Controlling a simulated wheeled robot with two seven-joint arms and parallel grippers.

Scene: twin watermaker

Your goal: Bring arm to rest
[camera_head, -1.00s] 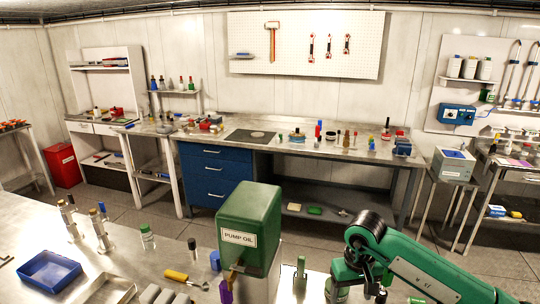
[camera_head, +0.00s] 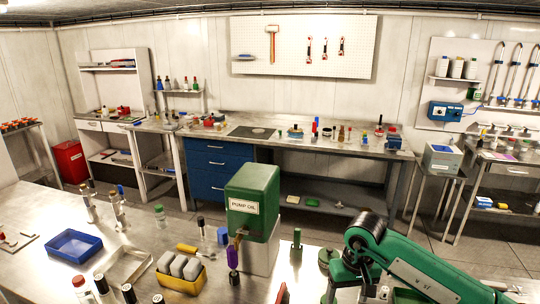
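My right arm (camera_head: 400,262) is green with a dark joint and comes in from the lower right over the metal table (camera_head: 190,228). Its forearm points down, and the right gripper (camera_head: 370,292) is at the bottom edge, mostly hidden by the arm and the frame's edge. I cannot tell whether its fingers are open or hold anything. My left arm and gripper are not in view.
The green pump oil box (camera_head: 252,203) stands left of my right arm. A green-lidded item (camera_head: 326,258) and a small green piece (camera_head: 297,240) stand between them. A blue tray (camera_head: 73,245), a yellow bin (camera_head: 180,284) and several bottles occupy the left.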

